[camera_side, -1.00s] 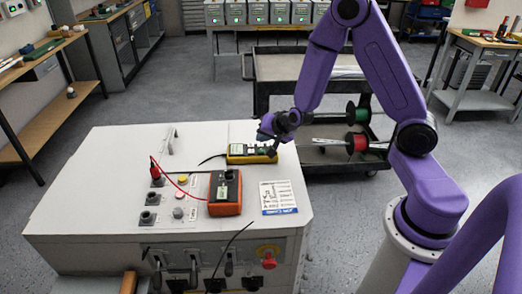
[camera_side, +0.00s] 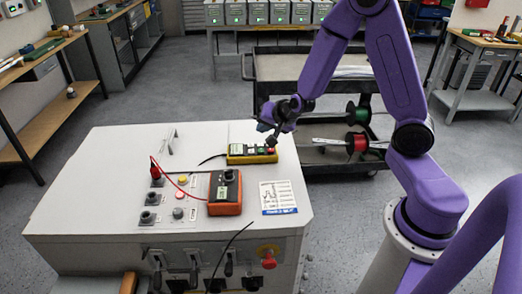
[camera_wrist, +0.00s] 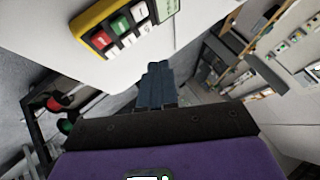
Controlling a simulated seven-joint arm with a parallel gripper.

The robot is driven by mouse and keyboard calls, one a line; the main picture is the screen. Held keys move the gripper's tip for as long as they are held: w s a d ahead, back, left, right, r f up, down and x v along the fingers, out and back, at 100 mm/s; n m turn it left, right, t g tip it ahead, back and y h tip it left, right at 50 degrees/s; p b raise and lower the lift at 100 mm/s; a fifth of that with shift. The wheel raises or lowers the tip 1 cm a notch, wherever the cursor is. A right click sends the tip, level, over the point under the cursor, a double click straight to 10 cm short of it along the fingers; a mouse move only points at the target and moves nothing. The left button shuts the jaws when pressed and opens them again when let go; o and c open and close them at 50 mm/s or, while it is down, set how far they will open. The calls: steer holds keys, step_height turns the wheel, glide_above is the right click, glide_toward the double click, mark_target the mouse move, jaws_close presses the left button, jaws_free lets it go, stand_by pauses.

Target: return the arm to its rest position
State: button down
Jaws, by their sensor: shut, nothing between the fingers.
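My gripper (camera_side: 271,143) is at the right end of the white cabinet top, just above the yellow pendant (camera_side: 252,153) with its red and green buttons. In the wrist view my gripper (camera_wrist: 157,68) shows as two dark fingers closed together with nothing between them. The yellow pendant (camera_wrist: 103,38) shows there at the upper left, apart from the fingers. My purple arm reaches in from the right and is bent high above the cabinet.
The white cabinet (camera_side: 110,150) carries an orange meter (camera_side: 225,192), a red plug (camera_side: 155,168) with a red lead, sockets and a paper card (camera_side: 278,197). A dark cart (camera_side: 290,68) with red and green wire spools stands behind. The air above the cabinet's left side is clear.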

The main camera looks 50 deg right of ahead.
stand_by(0.3)
steer(key=s+a+r+n+g+y, duration=0.2)
steer(key=s+a+n+y, duration=0.1)
steer(key=s+a+n, duration=0.4)
steer(key=s+a+r+n+g+y, duration=0.2)
steer(key=s+a+n+g, duration=0.15)
steer(key=s+a, duration=0.4)
steer(key=s+d+r+n+g+h, duration=0.1)
steer(key=s+d+r+n, duration=0.1)
steer(key=s+n, duration=0.4)
steer(key=s+d+r+n+g+h, duration=0.2)
steer(key=s+n, duration=0.5)
steer(key=s, duration=0.4)
steer(key=shift+s+r, duration=0.2)
steer(key=shift+r, duration=0.05)
